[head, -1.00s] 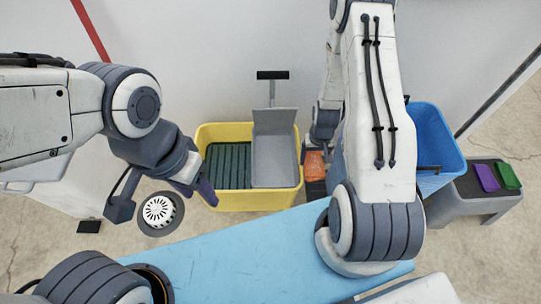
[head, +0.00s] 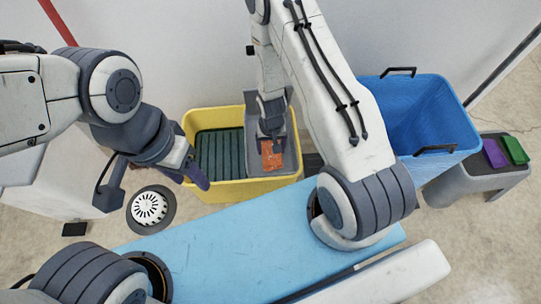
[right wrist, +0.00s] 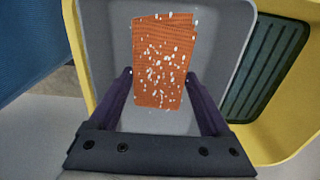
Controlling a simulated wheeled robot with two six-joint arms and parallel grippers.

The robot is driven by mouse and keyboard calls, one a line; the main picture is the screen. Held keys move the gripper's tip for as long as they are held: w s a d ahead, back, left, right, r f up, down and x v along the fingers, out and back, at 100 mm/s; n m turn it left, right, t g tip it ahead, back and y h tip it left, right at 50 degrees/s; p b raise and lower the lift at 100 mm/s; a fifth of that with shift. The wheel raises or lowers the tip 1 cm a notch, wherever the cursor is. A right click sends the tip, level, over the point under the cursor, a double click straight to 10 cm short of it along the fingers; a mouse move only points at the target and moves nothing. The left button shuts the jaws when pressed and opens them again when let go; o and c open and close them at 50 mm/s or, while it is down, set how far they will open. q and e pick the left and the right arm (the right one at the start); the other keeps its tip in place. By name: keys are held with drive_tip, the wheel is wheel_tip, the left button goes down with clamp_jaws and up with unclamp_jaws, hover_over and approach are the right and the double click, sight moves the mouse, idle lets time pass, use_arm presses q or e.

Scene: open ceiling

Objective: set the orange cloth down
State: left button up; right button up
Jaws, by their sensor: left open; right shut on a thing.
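The orange cloth (head: 271,158), speckled with white, is held by my right gripper (head: 270,143). In the right wrist view the cloth (right wrist: 160,90) lies between the two dark fingers, folded flat, over the grey wringer tray (right wrist: 225,25). That tray (head: 289,160) fills the right part of the yellow bucket (head: 245,191). Whether the cloth touches the tray cannot be told. My left gripper (head: 197,176) is open and empty at the bucket's left edge.
A dark green ribbed grate (head: 219,153) fills the bucket's left part. A blue bin (head: 425,115) stands to the right. Purple (head: 494,153) and green (head: 515,149) cloths lie on a grey stool (head: 462,186). A light blue surface (head: 240,260) is in front.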

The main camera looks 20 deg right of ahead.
sight(271, 155)
wheel_tip(271, 155, down, 4)
drive_tip(key=b, duration=0.2)
drive_tip(key=shift+a+f+b, duration=0.1)
drive_tip(key=shift+f+b, duration=0.05)
drive_tip(key=shift+b, duration=0.15)
